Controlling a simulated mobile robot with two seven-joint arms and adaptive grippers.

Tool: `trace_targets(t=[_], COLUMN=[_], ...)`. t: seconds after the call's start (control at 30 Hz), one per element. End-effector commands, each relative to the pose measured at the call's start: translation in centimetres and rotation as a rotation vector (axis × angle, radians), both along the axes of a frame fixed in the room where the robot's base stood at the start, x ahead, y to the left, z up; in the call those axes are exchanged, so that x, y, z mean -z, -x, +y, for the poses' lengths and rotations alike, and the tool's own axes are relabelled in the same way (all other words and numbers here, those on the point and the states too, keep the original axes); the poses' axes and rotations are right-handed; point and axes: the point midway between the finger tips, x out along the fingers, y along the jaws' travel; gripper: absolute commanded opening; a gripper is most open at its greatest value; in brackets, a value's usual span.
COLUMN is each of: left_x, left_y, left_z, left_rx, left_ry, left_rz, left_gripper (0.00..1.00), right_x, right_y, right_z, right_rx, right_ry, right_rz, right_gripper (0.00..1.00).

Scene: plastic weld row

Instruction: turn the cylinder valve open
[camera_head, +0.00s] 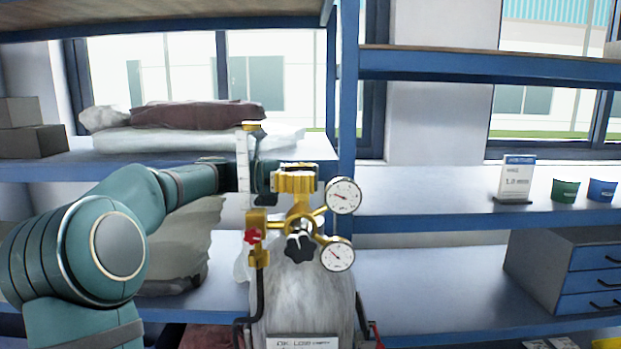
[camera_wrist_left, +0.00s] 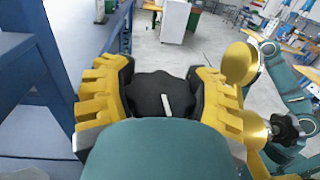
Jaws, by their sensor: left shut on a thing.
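The grey gas cylinder (camera_head: 305,290) stands upright before the shelves in the head view, with a brass regulator (camera_head: 300,215) on top. My left gripper (camera_head: 295,180), with yellow fingers, is at the top of the regulator assembly. In the left wrist view, the dark lobed valve handwheel (camera_wrist_left: 150,90) with a white mark sits between the two fingers, which press on it from both sides. The fingers hide the handwheel in the head view. A separate black star knob (camera_head: 300,247) sits lower, on the regulator front. My right gripper is not in view.
Two round gauges, upper (camera_head: 344,196) and lower (camera_head: 337,254), stick out right of the regulator. A clear upright flow tube (camera_head: 243,165) and red knob (camera_head: 252,236) are close on the left. A blue shelf post (camera_head: 348,100) stands behind.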

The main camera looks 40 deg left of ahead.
Motion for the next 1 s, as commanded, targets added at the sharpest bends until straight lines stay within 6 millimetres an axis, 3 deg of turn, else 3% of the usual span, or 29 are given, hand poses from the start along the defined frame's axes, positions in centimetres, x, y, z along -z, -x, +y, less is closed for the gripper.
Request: trace_targets(t=[0.23, 0.63, 1.0], left_x=[0.1, 0.1, 0.1], left_y=[-0.1, -0.4, -0.5], left_z=[-0.1, 0.3, 0.5], left_rx=[-0.043, -0.364, -0.4], left_ry=[-0.002, -0.001, 0.0], left_rz=[0.002, 0.001, 0.003], left_gripper=[0.19, 0.19, 0.18], right_x=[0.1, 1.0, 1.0], right_y=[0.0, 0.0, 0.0], right_z=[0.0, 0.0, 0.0], right_rx=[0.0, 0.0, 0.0], right_ry=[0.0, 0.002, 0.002], right_rz=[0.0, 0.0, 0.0], right_gripper=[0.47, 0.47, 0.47])
